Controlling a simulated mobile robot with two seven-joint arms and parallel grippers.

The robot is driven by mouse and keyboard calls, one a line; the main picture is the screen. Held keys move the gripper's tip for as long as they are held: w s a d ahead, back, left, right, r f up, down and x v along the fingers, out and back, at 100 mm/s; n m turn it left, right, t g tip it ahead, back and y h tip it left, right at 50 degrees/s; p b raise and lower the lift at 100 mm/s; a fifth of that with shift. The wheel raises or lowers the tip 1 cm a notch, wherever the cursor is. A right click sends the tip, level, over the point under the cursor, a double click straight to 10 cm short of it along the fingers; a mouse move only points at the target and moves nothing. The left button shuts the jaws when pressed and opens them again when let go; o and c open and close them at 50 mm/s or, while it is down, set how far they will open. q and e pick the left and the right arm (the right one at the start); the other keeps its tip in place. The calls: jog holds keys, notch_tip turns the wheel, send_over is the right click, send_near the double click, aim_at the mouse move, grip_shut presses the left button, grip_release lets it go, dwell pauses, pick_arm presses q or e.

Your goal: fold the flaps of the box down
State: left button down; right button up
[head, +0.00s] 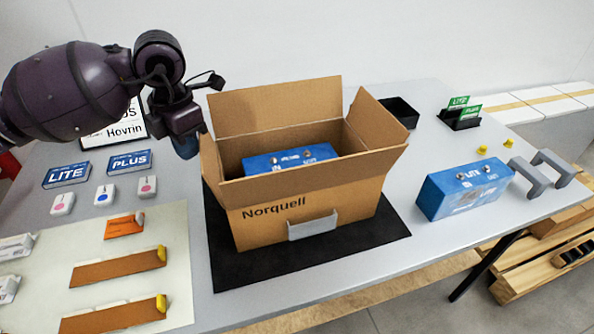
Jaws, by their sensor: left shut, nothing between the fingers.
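The cardboard box (353,206) marked Norquell stands upright on a black mat (247,275). Its back flap (274,106) stands up. Its right flap (375,119) leans up and outward. The front flap (320,174) slants outward at the near rim. The left flap (210,158) stands at the left side, near my gripper. A blue analyser unit (290,158) is inside the box. My left gripper (187,148) is shut and empty, just left of the box's back left corner; whether it touches the left flap I cannot tell. My right gripper is not in view.
A second blue unit (464,189) marked LITE stands right of the box, beside grey handle-like brackets (541,172). A black bin (401,112) is behind the box. Label blocks (130,162), small white parts and a pale mat (178,225) lie at left.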

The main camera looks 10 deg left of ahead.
aim_at(201, 138)
pick_arm(q)
jog(key=shift+w+d+r, duration=0.25)
jog(key=shift+w+d, duration=0.15)
jog(key=shift+d, duration=0.25)
jog(key=shift+w+d+r, duration=0.25)
jog(key=shift+w+d, duration=0.1)
jog(key=shift+d, duration=0.25)
jog(key=w+d+f+b, duration=0.2)
jog(key=w+d+f, duration=0.2)
jog(key=d, duration=0.3)
jog(key=shift+w+d+f, duration=0.25)
jog(key=shift+w+d, duration=0.1)
jog(key=shift+w, duration=0.05)
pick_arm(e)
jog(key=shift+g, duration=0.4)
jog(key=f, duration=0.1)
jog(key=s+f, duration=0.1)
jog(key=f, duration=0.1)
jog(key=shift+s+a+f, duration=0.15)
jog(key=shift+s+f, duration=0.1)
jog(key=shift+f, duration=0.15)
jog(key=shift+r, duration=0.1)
